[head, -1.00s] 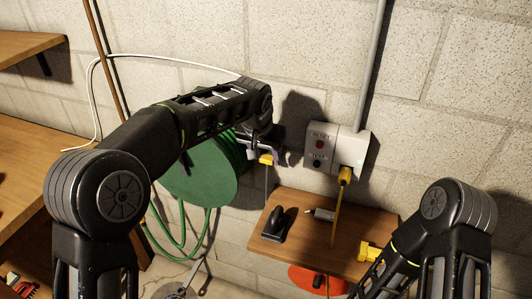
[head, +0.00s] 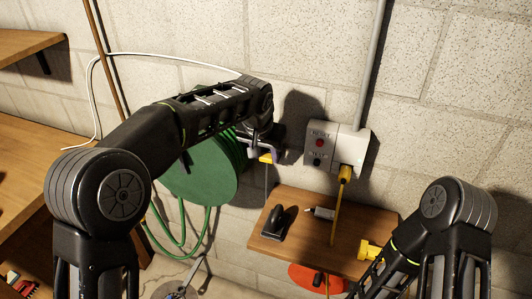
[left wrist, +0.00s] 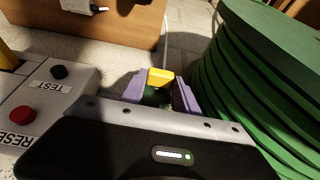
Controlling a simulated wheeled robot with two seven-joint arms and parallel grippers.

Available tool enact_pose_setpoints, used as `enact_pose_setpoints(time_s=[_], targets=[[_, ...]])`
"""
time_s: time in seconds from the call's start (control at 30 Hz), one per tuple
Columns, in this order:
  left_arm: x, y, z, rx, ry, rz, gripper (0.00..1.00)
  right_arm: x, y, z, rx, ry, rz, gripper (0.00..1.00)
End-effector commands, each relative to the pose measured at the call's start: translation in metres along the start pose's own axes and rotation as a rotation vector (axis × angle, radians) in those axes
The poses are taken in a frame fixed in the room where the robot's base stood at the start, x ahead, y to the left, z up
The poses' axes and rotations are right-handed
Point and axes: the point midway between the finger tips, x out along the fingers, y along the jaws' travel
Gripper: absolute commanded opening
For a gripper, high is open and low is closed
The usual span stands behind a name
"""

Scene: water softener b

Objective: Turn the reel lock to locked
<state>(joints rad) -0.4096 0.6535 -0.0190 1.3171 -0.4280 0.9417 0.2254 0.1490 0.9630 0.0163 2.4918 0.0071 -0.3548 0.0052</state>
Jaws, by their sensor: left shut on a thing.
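The green hose reel (head: 203,180) hangs by the block wall, partly hidden behind my left arm. My left gripper (head: 264,156) is at the right side of the reel, its purple fingers shut on a small yellow piece, which appears to be the reel lock (head: 266,158). In the left wrist view the yellow lock (left wrist: 160,77) sits between the two purple fingers (left wrist: 158,92), beside the reel's green ridged side (left wrist: 250,80). The lock's base is mostly hidden. My right gripper is out of view; only its arm shows at the lower right.
A grey outlet box (head: 334,148) with test and reset buttons and a yellow plug (head: 345,173) is just right of my left gripper. Below is a wooden shelf (head: 300,236) holding a black tool (head: 278,223) and other small items. A workbench (head: 30,165) stands at left.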

Motion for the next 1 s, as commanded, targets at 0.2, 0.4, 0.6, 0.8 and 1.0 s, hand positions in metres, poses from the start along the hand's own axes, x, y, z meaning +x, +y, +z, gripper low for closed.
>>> enact_pose_setpoints(time_s=[0.2, 0.4, 0.6, 0.8, 1.0], targets=[[0.0, 0.003, 0.0, 0.025, 0.0, -0.053, 0.0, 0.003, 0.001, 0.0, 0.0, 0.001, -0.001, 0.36], [0.001, 0.006, 0.0, 0.069, 0.002, -0.155, 0.0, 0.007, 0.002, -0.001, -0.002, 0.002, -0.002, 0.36], [0.003, 0.011, 0.0, 0.126, 0.004, -0.292, 0.0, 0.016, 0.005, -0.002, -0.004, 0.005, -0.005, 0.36], [0.004, 0.014, 0.001, 0.18, 0.004, -0.427, 0.0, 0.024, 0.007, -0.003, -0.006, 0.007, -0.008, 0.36], [0.004, 0.015, 0.001, 0.217, 0.003, -0.522, 0.0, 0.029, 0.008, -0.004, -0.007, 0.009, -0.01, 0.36]])
